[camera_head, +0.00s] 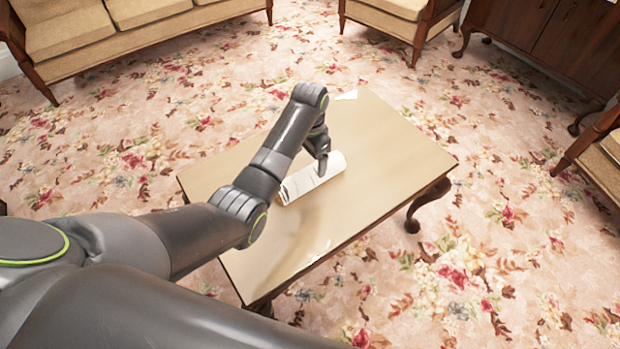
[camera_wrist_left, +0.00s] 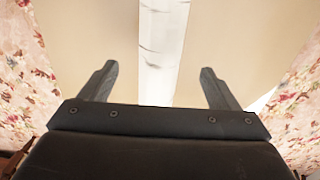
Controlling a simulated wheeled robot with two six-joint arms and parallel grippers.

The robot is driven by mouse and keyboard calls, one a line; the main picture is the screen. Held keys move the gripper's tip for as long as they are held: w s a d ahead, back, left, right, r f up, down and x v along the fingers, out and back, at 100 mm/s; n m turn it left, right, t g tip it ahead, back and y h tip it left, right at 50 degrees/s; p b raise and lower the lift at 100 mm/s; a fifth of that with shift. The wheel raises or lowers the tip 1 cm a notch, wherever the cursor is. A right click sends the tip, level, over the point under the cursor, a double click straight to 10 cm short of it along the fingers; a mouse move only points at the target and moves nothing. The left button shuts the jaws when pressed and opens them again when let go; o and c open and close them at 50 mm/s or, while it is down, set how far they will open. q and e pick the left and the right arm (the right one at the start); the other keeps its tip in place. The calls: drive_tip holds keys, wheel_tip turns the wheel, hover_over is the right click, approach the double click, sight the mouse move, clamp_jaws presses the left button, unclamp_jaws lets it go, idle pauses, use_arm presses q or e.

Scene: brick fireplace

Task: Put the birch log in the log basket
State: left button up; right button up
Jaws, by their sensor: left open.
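The birch log (camera_head: 315,177) is white with dark marks and lies on its side on the coffee table. In the left wrist view the log (camera_wrist_left: 162,50) runs from the top edge down between my two fingers. My left gripper (camera_wrist_left: 157,80) is open, with a gap between each finger and the log. In the head view my left gripper (camera_head: 323,165) is at the log, and part of the log is hidden behind my arm. No log basket shows in either view. My right gripper is not in view.
The table (camera_head: 390,150) has a glossy beige top, bare apart from the log, and curved wooden legs. A sofa (camera_head: 70,35) stands at the back left, an armchair (camera_head: 400,12) at the back, and a dark cabinet (camera_head: 545,35) at the back right. Open flowered carpet (camera_head: 500,260) surrounds the table.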

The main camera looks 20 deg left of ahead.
sight(310, 170)
use_arm(q)
drive_tip(key=shift+f+b, duration=0.65)
drive_tip(key=shift+f, duration=1.55)
drive_tip(key=shift+f+b, duration=0.65)
drive_tip(key=shift+f, duration=1.15)
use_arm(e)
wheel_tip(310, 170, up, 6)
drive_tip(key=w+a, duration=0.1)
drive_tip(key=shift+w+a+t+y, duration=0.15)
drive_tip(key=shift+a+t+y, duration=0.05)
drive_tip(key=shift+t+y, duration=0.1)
use_arm(q)
drive_tip(key=shift+r, duration=0.1)
drive_tip(key=c, duration=1.4)
